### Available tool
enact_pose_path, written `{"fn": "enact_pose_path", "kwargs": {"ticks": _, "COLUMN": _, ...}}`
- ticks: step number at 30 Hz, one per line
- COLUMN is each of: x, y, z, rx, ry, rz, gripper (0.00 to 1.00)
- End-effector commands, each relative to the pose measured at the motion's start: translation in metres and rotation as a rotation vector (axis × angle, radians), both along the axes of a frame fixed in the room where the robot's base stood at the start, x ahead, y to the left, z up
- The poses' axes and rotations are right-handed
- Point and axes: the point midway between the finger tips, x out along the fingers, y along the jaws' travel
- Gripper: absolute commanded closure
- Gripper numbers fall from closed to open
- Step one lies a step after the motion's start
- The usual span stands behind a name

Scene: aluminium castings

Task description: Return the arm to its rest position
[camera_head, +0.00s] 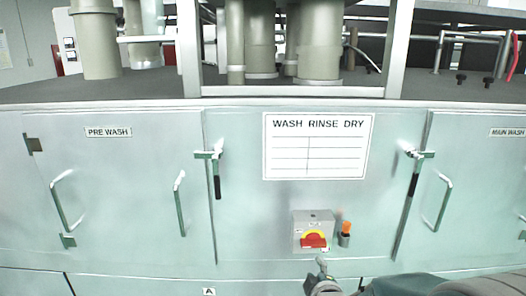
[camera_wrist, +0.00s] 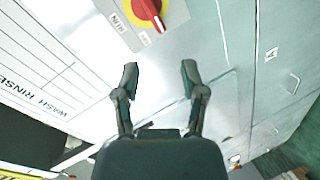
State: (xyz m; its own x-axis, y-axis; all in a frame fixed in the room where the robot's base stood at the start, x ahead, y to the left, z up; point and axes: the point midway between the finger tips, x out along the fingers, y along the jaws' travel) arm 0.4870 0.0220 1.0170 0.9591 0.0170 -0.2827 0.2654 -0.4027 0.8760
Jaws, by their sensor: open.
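My gripper (camera_wrist: 160,82) is open in the wrist view, its two fingers apart with nothing between them. In the head view my gripper (camera_head: 322,272) shows at the bottom, just below the switch box, with my arm running off to the lower right. The grey switch box (camera_head: 313,218) carries a red rotary switch (camera_head: 313,240) on a yellow plate. In the wrist view the red switch (camera_wrist: 149,12) is at the top, beyond the fingertips and apart from them. The switch handle lies roughly horizontal in the head view.
A pale green machine front fills the view, with a PRE WASH door (camera_head: 110,190) at left and a MAIN WASH door (camera_head: 480,200) at right. Door handles (camera_head: 216,175) stick out. An orange-topped part (camera_head: 346,232) sits beside the switch box. Pipes (camera_head: 320,45) stand on top.

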Motion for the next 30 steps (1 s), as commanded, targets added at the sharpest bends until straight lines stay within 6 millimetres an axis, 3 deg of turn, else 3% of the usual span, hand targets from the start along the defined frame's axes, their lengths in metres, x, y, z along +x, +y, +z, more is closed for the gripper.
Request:
{"fn": "enact_pose_path", "kwargs": {"ticks": 1, "x": -0.005, "y": -0.001, "z": 0.011, "rx": 0.055, "ry": 0.029, "rz": -0.016, "gripper": 0.46}}
{"fn": "enact_pose_path", "kwargs": {"ticks": 11, "x": -0.063, "y": -0.007, "z": 0.046, "rx": 0.432, "ry": 0.316, "rz": -0.195, "gripper": 0.46}}
{"fn": "enact_pose_path", "kwargs": {"ticks": 17, "x": -0.117, "y": -0.012, "z": 0.065, "rx": 0.631, "ry": 0.477, "rz": -0.363, "gripper": 0.46}}
{"fn": "enact_pose_path", "kwargs": {"ticks": 24, "x": -0.194, "y": -0.018, "z": 0.083, "rx": 0.827, "ry": 0.638, "rz": -0.613, "gripper": 0.46}}
{"fn": "enact_pose_path", "kwargs": {"ticks": 30, "x": -0.232, "y": -0.021, "z": 0.088, "rx": 0.903, "ry": 0.701, "rz": -0.746, "gripper": 0.46}}
